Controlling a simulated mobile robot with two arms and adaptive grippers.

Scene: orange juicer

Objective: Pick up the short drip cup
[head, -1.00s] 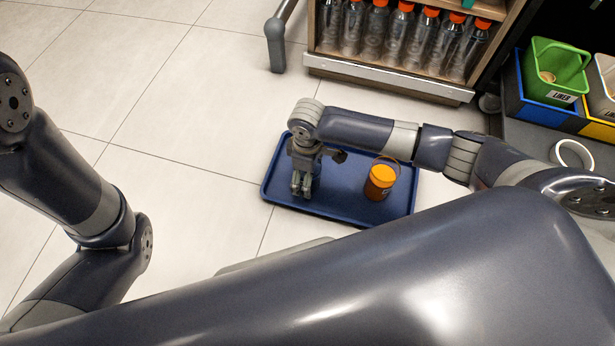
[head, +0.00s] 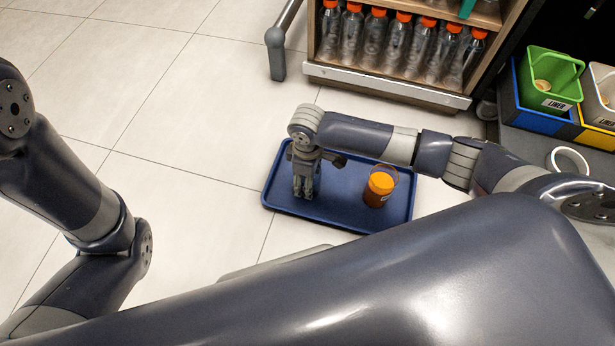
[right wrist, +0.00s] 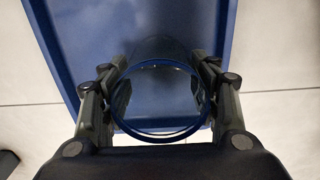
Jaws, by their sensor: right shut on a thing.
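The short drip cup (right wrist: 158,128) shows in the right wrist view as a clear cup with a blue rim, seen from above. My right gripper (right wrist: 160,95) is shut on it, with one finger on each side of its wall. In the head view, my right gripper (head: 306,192) points down over the left part of the blue tray (head: 345,212), and its fingers hide most of the cup. I cannot tell whether the cup touches the tray. My left arm (head: 75,185) is at the left of the head view, and its gripper is out of frame.
An orange-lidded amber jar (head: 379,188) with a wire-like loop stands on the tray's right part, below my right forearm. A shelf of several orange-capped bottles (head: 397,45) stands behind. Green (head: 550,78) and white bins are at the right. The floor left of the tray is clear.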

